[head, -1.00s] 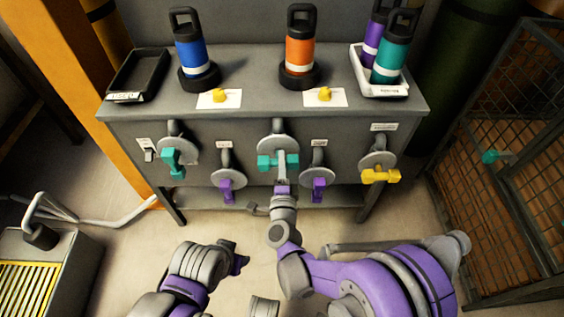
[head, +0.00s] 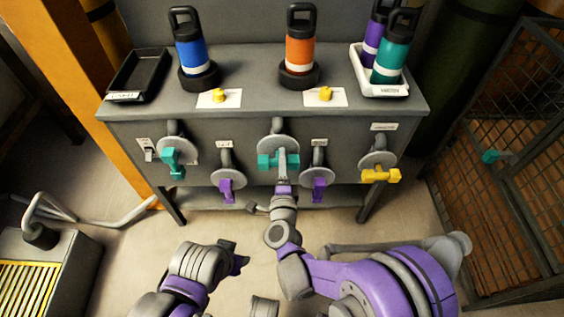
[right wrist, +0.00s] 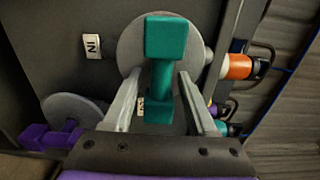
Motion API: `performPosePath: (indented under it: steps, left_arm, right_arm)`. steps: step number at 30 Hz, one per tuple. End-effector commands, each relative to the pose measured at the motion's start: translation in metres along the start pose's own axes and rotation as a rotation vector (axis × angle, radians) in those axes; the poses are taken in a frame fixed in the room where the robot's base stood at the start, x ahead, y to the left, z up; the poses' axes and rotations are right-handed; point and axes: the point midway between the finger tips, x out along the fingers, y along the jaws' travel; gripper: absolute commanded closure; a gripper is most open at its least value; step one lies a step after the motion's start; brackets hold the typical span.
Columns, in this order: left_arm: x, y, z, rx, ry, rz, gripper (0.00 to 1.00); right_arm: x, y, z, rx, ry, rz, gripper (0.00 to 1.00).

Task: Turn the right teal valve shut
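Two teal valves show in the head view. The right teal valve (head: 264,163) is at the middle of the panel on a round grey flange, its bar handle lying level. The left teal valve (head: 172,162) stands nearer the left end. My right gripper (head: 282,163) is at the right teal valve. In the right wrist view, the teal handle (right wrist: 163,40) runs between the two fingers of the right gripper (right wrist: 159,78). The fingers stand apart on either side, with a small gap visible on the left. My left gripper (head: 238,258) hangs low, away from the panel; its fingers are unclear.
Purple valves (head: 227,189) (head: 319,189) flank the middle valve below, close to my right gripper. A yellow valve (head: 380,175) is on the right. Blue (head: 194,52) and orange (head: 300,52) bottles, a black tray (head: 140,75) and a white tray (head: 379,90) stand on top.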

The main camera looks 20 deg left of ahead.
Motion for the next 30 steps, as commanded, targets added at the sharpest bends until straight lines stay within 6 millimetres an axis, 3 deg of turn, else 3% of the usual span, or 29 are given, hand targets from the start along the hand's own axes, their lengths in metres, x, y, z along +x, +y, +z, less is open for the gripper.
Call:
performPosePath:
  steps: [8,21,30]
  left_arm:
    - [-0.001,0.000,0.000,0.000,0.000,0.000,0.50]
    - [-0.010,0.000,-0.002,0.000,0.002,0.000,0.50]
    - [-0.010,0.000,-0.002,0.000,0.002,0.000,0.50]
  right_arm:
    - [-0.007,0.000,0.001,-0.001,-0.001,0.000,0.43]
    - [-0.088,-0.001,0.001,0.001,-0.001,0.000,0.43]
    - [-0.108,0.000,0.000,0.000,0.000,0.000,0.43]
